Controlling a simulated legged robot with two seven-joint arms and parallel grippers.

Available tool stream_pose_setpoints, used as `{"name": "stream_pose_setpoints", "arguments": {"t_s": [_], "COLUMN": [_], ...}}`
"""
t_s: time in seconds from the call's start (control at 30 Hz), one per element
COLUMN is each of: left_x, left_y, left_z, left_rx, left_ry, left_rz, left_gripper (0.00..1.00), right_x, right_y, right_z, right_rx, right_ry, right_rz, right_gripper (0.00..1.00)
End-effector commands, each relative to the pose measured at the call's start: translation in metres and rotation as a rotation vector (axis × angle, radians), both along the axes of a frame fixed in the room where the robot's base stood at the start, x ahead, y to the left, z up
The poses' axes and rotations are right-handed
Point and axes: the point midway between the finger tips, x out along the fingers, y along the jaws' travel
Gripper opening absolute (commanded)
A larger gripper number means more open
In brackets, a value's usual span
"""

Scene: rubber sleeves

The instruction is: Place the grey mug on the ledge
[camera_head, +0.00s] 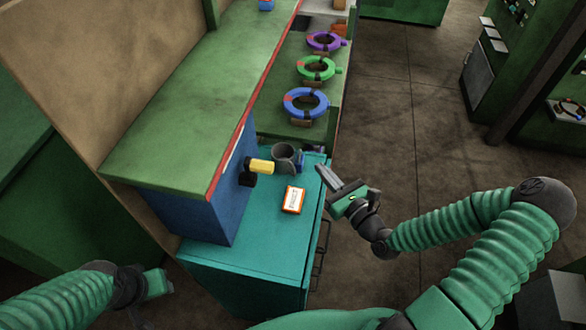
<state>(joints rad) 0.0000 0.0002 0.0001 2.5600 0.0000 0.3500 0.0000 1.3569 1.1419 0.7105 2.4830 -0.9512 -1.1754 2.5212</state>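The grey mug (285,157) stands on the teal cabinet top (245,262), near its back, by the wall of the raised green ledge (195,110). My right gripper (325,173) is to the right of the mug, apart from it, with its fingers pointing up and left toward the cabinet edge. Its fingers lie close together, and I cannot tell whether there is a gap. Nothing shows in it. My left gripper (160,283) is low at the left, in front of the ledge's blue end; its fingers cannot be made out.
A yellow and black object (259,166) is just left of the mug, and an orange and white box (293,200) lies in front of it. A small blue item (301,160) is beside the mug. Blue (306,103), green (316,68) and purple (324,41) rings stand behind. Most of the ledge is bare.

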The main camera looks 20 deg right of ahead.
Motion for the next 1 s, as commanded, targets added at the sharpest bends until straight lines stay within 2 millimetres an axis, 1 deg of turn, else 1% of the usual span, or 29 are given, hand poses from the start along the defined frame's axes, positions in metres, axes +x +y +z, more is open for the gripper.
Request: {"name": "stream_pose_setpoints", "arguments": {"t_s": [0.03, 0.1, 0.2, 0.37, 0.63, 0.67, 1.0], "left_x": [0.000, 0.000, 0.000, 0.000, 0.000, 0.000, 0.000], "left_y": [0.000, 0.000, 0.000, 0.000, 0.000, 0.000, 0.000], "left_z": [-0.003, -0.004, -0.004, -0.004, -0.004, -0.004, -0.004], "left_rx": [0.000, 0.000, 0.000, 0.000, 0.000, 0.000, 0.000], "left_ry": [0.000, 0.000, 0.000, 0.000, 0.000, 0.000, 0.000], "left_rz": [0.000, 0.000, 0.000, 0.000, 0.000, 0.000, 0.000], "left_gripper": [0.36, 0.36, 0.36, 0.36, 0.36, 0.36, 0.36], "right_x": [-0.009, -0.020, -0.031, -0.039, -0.040, -0.040, -0.040], "right_y": [-0.017, -0.032, -0.047, -0.058, -0.061, -0.061, -0.060], "right_z": [-0.002, -0.001, -0.001, 0.000, 0.000, -0.001, 0.000], "right_rx": [-0.004, -0.005, -0.003, -0.003, 0.001, 0.001, 0.000], "right_ry": [0.000, -0.001, 0.001, 0.003, 0.001, 0.001, 0.001], "right_rz": [-0.010, -0.008, -0.004, -0.001, 0.001, 0.001, 0.001], "right_gripper": [0.00, 0.00, 0.00, 0.00, 0.00, 0.02, 0.46]}}
